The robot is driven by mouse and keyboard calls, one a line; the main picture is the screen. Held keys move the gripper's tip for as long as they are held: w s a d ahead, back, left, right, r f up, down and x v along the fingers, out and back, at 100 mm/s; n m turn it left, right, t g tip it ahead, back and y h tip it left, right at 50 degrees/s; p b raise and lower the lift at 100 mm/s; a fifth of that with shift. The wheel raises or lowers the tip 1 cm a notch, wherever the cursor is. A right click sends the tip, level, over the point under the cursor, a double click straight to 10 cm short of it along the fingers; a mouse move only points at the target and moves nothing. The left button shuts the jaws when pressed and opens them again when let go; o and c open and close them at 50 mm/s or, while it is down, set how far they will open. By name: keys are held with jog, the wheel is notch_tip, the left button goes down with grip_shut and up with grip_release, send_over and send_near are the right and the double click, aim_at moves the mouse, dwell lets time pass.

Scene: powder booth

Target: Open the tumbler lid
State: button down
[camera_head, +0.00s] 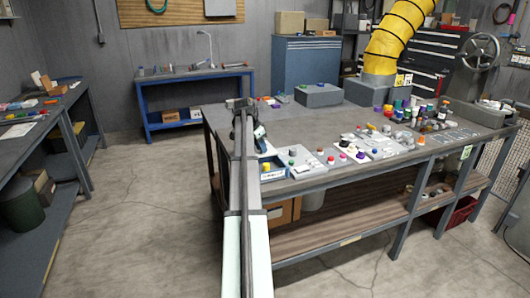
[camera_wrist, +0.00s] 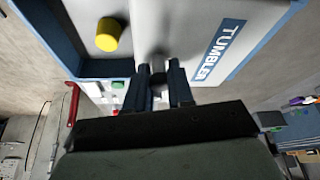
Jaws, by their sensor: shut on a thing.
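The tumbler is a pale grey box with blue trim and a blue TUMBLER label (camera_wrist: 222,50). In the head view my gripper (camera_head: 262,143) is small and hard to make out.
A green button (camera_wrist: 117,85) and a red handle-like bar (camera_wrist: 70,105) show beside the tumbler in the wrist view. Several coloured caps and small items on pale boards (camera_head: 345,152) lie right of the tumbler. A grey box (camera_head: 318,95) stands farther back on the bench.

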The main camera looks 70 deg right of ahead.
jog(key=shift+w+d, duration=0.65)
jog(key=shift+a, duration=0.1)
jog(key=c, duration=1)
grip_release()
jog(key=v, duration=1.3)
jog(key=shift+a+r, duration=0.2)
jog(key=shift+r, duration=0.15)
jog(key=shift+w, duration=0.1)
